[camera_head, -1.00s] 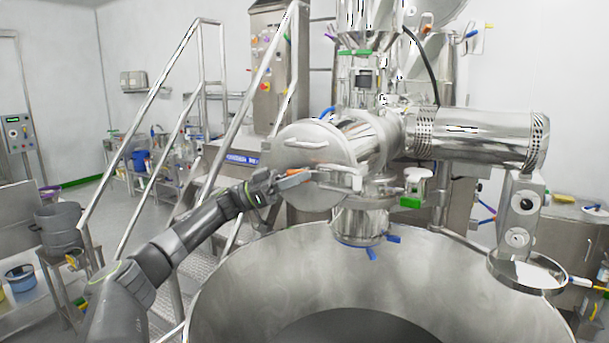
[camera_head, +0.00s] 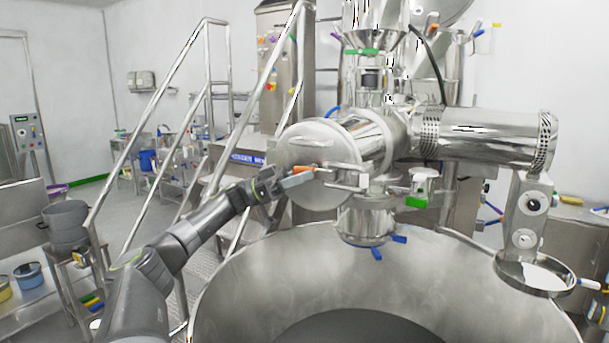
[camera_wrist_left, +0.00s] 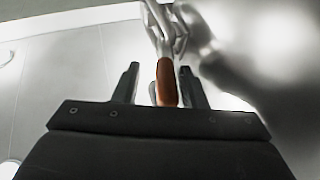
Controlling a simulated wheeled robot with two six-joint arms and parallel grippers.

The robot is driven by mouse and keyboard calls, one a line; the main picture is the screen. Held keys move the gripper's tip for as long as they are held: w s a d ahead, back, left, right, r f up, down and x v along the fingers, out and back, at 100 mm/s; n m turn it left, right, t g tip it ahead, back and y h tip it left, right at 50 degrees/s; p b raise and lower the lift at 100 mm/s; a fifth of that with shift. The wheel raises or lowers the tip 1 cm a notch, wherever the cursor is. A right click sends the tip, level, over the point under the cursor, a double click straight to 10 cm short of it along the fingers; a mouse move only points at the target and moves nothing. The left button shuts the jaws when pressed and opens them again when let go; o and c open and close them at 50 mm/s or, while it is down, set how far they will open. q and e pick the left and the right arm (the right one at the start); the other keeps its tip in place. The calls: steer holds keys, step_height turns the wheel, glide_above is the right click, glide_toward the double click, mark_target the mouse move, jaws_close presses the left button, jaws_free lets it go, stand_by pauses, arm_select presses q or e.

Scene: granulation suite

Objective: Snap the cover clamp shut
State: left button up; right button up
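The round steel cover (camera_head: 300,150) closes the end of the horizontal steel housing in the head view. The cover clamp (camera_head: 345,176) is a metal latch at its lower right edge, with an orange-tipped handle (camera_head: 303,169) pointing left. My left gripper (camera_head: 300,179) is at this handle. In the left wrist view, the orange grip (camera_wrist_left: 166,83) lies between the two dark fingers of my left gripper (camera_wrist_left: 160,85). A gap shows on its left side; the right finger is very close, and I cannot tell whether it touches. The fingers are open. My right gripper is not in view.
A large open steel bowl (camera_head: 240,290) fills the space below the clamp. A stair railing (camera_head: 185,60) stands behind my left arm. A steel cylinder (camera_head: 490,138) and a round sight-glass dish (camera_head: 535,276) are to the right.

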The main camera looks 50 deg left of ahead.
arm_select(q)
steer(key=shift+s+a+f, duration=0.15)
steer(key=shift+a, duration=0.05)
steer(key=b+v, duration=0.7)
steer(key=v, duration=1)
steer(key=shift+d, duration=0.1)
stand_by(0.3)
